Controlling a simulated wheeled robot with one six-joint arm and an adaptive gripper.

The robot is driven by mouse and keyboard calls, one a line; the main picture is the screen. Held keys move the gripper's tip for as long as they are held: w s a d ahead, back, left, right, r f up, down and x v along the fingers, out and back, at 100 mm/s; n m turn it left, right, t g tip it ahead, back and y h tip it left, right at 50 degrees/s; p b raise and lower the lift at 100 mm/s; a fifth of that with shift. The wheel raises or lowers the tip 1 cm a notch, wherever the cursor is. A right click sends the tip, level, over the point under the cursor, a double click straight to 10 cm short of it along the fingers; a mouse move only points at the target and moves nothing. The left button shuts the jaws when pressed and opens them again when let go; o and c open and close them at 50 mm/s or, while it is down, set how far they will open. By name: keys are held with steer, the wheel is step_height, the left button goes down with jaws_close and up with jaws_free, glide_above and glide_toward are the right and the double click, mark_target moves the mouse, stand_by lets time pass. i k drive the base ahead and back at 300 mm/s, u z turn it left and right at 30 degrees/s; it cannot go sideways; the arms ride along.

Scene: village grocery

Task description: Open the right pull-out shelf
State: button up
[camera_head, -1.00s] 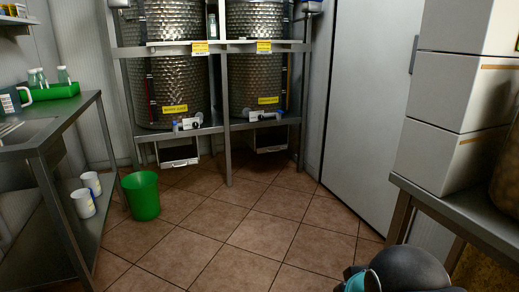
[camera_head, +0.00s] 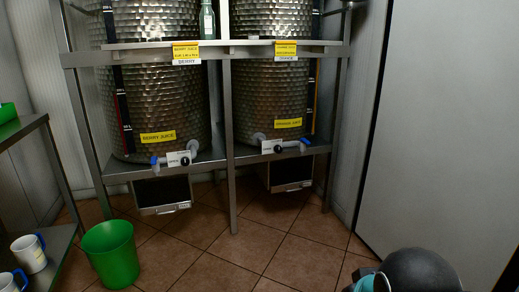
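The right pull-out shelf (camera_head: 290,173) is a dark, flat unit with a light front edge, hung under the metal rack below the right tank. It looks pushed in. A similar left pull-out shelf (camera_head: 163,194) hangs under the left tank. Part of my own arm shows as a dark rounded shape with a teal piece at the bottom right. My gripper's fingers do not show.
The metal rack (camera_head: 232,190) bears two steel tanks with taps; the right tank (camera_head: 272,90) is above the right shelf. A green bucket (camera_head: 111,254) stands front left, beside a side table with mugs (camera_head: 29,253). A white door (camera_head: 440,130) is right. Tiled floor ahead is clear.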

mark_target(287, 176)
steer(key=u, duration=0.05)
steer(key=i, duration=1.35)
steer(key=u, duration=0.05)
